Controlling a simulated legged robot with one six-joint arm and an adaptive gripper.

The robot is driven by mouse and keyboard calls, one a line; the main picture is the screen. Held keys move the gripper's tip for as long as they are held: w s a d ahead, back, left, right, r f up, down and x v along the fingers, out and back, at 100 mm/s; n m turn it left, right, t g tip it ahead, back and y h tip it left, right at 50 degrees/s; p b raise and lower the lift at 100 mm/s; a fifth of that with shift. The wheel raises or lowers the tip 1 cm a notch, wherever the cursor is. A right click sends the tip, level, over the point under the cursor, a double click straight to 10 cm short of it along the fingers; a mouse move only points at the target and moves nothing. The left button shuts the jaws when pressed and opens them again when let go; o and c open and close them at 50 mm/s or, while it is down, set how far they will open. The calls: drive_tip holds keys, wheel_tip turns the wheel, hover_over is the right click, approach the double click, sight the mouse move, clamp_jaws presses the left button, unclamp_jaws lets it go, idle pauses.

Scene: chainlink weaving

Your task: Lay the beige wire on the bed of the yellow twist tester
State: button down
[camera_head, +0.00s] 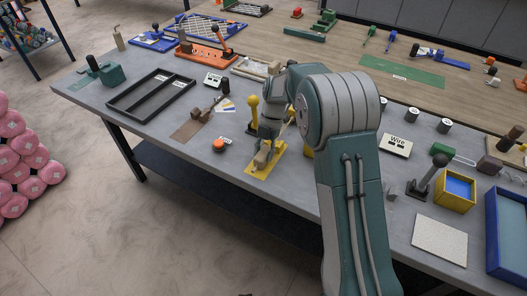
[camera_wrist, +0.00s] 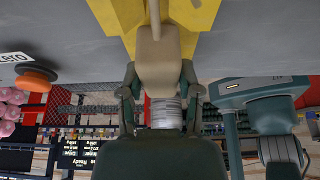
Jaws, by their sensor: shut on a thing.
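The yellow twist tester (camera_head: 254,170) stands on the grey table, with a yellow ball-topped post (camera_head: 252,103) beside it. Its yellow surface (camera_wrist: 205,12) fills the top middle of the wrist view. My gripper (camera_wrist: 158,80) is over the tester, its two fingers on either side of a beige piece, and is shut on it. I take this piece to be the beige wire (camera_wrist: 158,58); it looks like a block with a narrower end towards the tester. In the head view it is a small beige shape (camera_head: 263,155) over the yellow base. Whether it touches the bed I cannot tell.
An orange button (camera_head: 219,145) stands left of the tester; it also shows in the wrist view (camera_wrist: 36,80). A brown plate with a handle (camera_head: 189,130) and a black tray (camera_head: 150,93) lie further left. A yellow-blue box (camera_head: 455,190) and a pale panel (camera_head: 440,240) are at the right.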

drive_tip(key=shift+f, duration=0.3)
drive_tip(key=shift+c, duration=1)
unclamp_jaws()
drive_tip(key=v, duration=1.2)
drive_tip(key=shift+a, duration=0.15)
